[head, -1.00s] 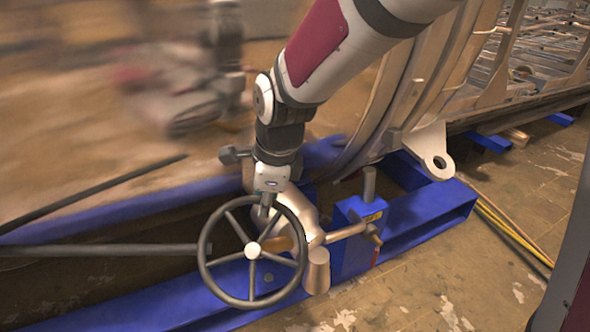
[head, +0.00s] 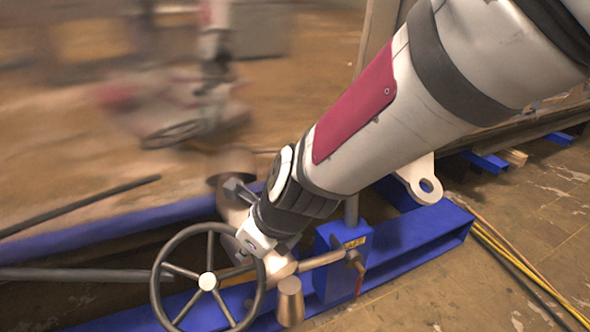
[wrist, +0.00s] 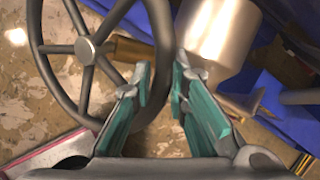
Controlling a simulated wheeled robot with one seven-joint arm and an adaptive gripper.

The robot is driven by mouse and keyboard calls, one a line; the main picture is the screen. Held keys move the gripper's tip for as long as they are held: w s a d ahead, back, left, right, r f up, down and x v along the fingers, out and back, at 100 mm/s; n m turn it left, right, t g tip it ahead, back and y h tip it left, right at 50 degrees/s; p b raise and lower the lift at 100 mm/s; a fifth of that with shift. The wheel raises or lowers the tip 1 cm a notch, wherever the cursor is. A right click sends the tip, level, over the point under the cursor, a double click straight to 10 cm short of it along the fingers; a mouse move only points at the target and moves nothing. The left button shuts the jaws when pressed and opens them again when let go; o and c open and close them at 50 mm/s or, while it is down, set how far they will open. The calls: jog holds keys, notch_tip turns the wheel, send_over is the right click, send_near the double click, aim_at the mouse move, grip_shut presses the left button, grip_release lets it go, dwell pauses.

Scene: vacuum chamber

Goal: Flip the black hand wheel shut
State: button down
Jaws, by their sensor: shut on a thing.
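The black hand wheel (head: 163,269) is a dark spoked ring with a pale round hub, at the lower left of the head view. Its rim and spokes also fill the upper left of the wrist view (wrist: 88,47). My gripper (wrist: 161,85) has its two teal-padded fingers on either side of the rim and is shut on it. In the head view my wrist hangs at the wheel's upper right, and the fingertips are largely hidden there. A brownish shaft (wrist: 133,50) runs from the hub behind the rim.
A pale lug with a hole (head: 408,181) sits behind my arm. Yellow cables (head: 505,255) lie on the floor at right. A blurred reflective surface fills the left.

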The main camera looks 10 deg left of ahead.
jog(key=shift+w+d+f, duration=0.15)
jog(key=shift+d, duration=0.2)
jog(key=c, duration=1.6)
grip_release()
jog(key=shift+a, duration=0.1)
jog(key=shift+r, duration=0.25)
jog(key=v, duration=1.1)
jog(key=shift+s+d+r, duration=0.2)
jog(key=shift+s+d, duration=0.05)
jog(key=shift+d, duration=0.05)
